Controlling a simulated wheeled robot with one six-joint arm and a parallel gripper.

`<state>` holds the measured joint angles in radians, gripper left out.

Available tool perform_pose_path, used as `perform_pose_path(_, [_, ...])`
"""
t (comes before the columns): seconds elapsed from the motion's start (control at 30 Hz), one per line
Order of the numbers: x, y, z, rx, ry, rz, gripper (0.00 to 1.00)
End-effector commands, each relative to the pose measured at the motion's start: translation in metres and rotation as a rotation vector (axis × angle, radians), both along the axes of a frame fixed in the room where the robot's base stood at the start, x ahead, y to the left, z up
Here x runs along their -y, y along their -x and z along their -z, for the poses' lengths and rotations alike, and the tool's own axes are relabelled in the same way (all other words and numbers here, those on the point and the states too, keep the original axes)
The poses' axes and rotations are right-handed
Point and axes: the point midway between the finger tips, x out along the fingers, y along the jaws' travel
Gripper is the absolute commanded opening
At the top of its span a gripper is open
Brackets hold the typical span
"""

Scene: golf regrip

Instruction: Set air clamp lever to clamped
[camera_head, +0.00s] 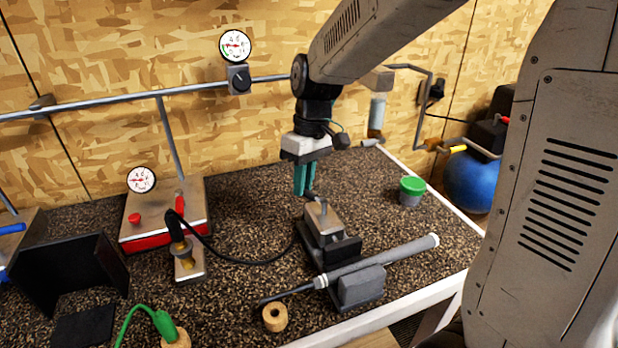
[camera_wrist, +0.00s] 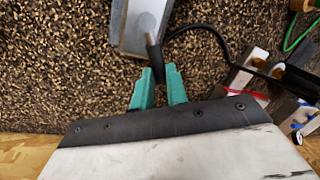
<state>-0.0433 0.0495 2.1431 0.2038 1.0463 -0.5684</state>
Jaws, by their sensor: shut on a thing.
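The grey clamp (camera_head: 325,222) stands on a dark base in the middle of the bench; part of it also shows at the top of the wrist view (camera_wrist: 137,25). Its short dark lever (camera_wrist: 155,54) sticks out toward my gripper. My gripper (camera_head: 305,191) is just behind the clamp top with its teal fingers pointing down. In the wrist view the fingertips (camera_wrist: 160,73) are shut on the end of the lever. The lever's end is partly hidden between the fingers, and I cannot tell its exact angle.
A golf club (camera_head: 395,255) lies across a grey rest (camera_head: 360,287) in front of the clamp. A green-lidded jar (camera_head: 411,191) stands to the right. A black hose (camera_head: 240,262) runs left to a yellow-and-black fitting (camera_head: 181,250). A red-based gauge box (camera_head: 150,235) is further left.

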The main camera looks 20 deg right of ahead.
Motion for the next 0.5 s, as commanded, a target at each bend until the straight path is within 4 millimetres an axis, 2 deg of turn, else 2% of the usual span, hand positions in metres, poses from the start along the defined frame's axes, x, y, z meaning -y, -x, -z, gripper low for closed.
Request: perform_pose_path(0.5, [-0.023, 0.017, -0.001, 0.002, 0.0, -0.491, 0.0])
